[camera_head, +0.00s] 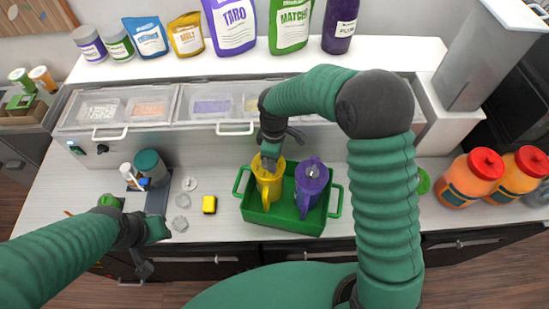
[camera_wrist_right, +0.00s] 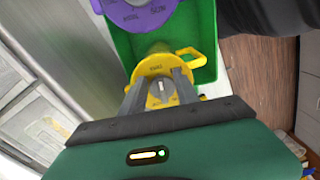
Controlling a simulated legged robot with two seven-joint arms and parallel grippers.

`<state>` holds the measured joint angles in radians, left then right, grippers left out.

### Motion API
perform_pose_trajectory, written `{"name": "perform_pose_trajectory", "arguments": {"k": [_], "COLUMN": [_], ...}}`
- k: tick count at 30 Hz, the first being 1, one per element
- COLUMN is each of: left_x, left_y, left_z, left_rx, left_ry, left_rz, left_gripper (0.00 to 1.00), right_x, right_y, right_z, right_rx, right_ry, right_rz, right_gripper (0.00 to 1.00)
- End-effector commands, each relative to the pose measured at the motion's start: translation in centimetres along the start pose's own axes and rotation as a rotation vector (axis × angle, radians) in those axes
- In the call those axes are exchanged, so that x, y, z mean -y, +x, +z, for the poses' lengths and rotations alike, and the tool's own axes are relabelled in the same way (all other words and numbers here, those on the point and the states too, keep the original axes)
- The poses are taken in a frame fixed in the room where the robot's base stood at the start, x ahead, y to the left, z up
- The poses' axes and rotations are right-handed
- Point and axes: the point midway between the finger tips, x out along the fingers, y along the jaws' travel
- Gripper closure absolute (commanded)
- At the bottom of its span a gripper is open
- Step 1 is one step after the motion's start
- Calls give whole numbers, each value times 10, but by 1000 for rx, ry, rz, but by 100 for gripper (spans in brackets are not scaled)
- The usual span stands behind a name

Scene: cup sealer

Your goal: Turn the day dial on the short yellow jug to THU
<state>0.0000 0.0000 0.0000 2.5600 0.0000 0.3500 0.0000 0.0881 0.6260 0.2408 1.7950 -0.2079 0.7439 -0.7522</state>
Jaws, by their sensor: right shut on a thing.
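The short yellow jug (camera_head: 268,183) stands upright in the left part of a green tray (camera_head: 262,216). My right gripper (camera_head: 267,160) is over its lid from above and hides part of the top in the head view. In the right wrist view the yellow lid (camera_wrist_right: 152,65) has small dark lettering near its rim and a pale dial knob (camera_wrist_right: 161,88) in the middle. The right gripper's fingers (camera_wrist_right: 160,92) come down on both sides of the knob and are shut on it. The lettering is too small to read surely. My left gripper (camera_head: 158,229) is at the counter's left front, away from the jug.
A purple jug (camera_head: 311,180) stands close to the right of the yellow one in the tray. A yellow block (camera_head: 209,204) and small clear cups (camera_head: 180,223) lie left of the tray. Lidded bins (camera_head: 213,107) line the back. Orange jars (camera_head: 470,176) stand far right.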

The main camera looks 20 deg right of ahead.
Motion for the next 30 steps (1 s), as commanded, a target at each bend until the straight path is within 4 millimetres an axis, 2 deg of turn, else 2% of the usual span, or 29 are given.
{"name": "perform_pose_trajectory", "arguments": {"k": [21, 22, 27, 30], "left_x": [0, 0, 0, 0], "left_y": [0, 0, 0, 0], "left_z": [0, 0, 0, 0], "left_rx": [0, 0, 0, 0], "left_ry": [0, 0, 0, 0], "left_rz": [0, 0, 0, 0], "left_gripper": [64, 64, 64, 64], "right_x": [2, 2, 1, 1], "right_y": [2, 2, 1, 1], "right_z": [0, 0, 0, 0], "right_rx": [0, 1, 0, 0], "right_ry": [-9, -9, -9, -8], "right_rz": [-5, -5, -3, -2], "right_gripper": [100, 62, 40, 38]}}
